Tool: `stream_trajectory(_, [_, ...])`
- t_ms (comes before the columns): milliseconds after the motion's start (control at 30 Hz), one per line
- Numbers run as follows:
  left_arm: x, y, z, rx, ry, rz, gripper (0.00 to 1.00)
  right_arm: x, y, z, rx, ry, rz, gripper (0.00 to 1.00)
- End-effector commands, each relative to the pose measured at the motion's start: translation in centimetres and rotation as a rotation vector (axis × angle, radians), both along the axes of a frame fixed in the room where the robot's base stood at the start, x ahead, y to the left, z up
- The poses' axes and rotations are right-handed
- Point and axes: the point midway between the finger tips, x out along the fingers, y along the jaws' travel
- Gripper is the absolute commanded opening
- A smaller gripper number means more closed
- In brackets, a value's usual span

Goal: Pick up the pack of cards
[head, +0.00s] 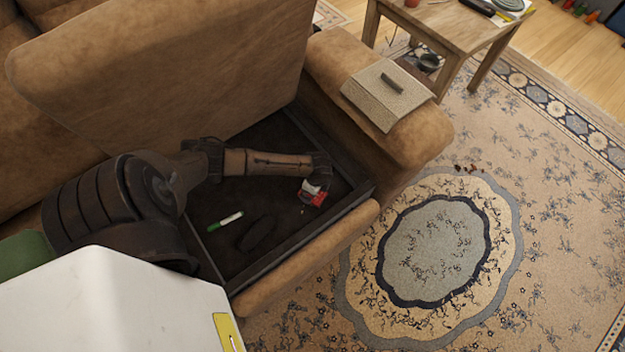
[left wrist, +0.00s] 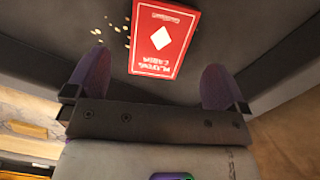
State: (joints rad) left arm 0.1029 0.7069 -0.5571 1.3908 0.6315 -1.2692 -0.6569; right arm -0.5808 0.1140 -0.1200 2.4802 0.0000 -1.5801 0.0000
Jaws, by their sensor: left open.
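The pack of cards (left wrist: 163,38) is a red box with a white diamond and white lettering, lying on the dark floor of the sofa's open storage compartment. In the head view a small red-and-white patch of it (head: 318,200) shows by the end of my left arm. My left gripper (left wrist: 156,62) is open, its two purple fingers spread on either side of the pack's near end, with gaps to both sides. In the head view the gripper (head: 319,172) is at the compartment's right part, its fingers hard to make out. My right gripper is not in view.
A green-and-white marker (head: 225,221) and a dark oblong object (head: 258,233) lie in the compartment. Its raised walls and the sofa arm (head: 350,65) bound the space. A mat (head: 375,103) with a dark remote-like object (head: 392,82) lies on the armrest. Pale crumbs (left wrist: 122,30) lie beside the pack.

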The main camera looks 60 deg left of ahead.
Motion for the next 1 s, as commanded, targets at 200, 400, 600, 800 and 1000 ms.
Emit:
stream_trajectory(200, [-0.1, 0.0, -2.9, -0.001, 0.001, 0.000, 1.00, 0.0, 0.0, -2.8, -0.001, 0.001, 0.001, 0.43])
stream_trajectory(400, [-0.2, 0.2, -4.5, 0.001, 0.001, 0.000, 1.00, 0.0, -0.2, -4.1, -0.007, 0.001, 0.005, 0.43])
stream_trajectory(600, [-0.2, 0.2, -4.4, 0.001, 0.000, 0.001, 1.00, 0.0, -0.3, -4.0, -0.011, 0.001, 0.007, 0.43])
stream_trajectory(800, [-0.2, 0.2, -4.4, 0.001, 0.000, 0.001, 0.85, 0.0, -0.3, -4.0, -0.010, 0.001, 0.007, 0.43])
stream_trajectory(1000, [-0.2, 0.2, -4.4, 0.000, 0.000, 0.001, 0.66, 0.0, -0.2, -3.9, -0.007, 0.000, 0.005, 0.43])
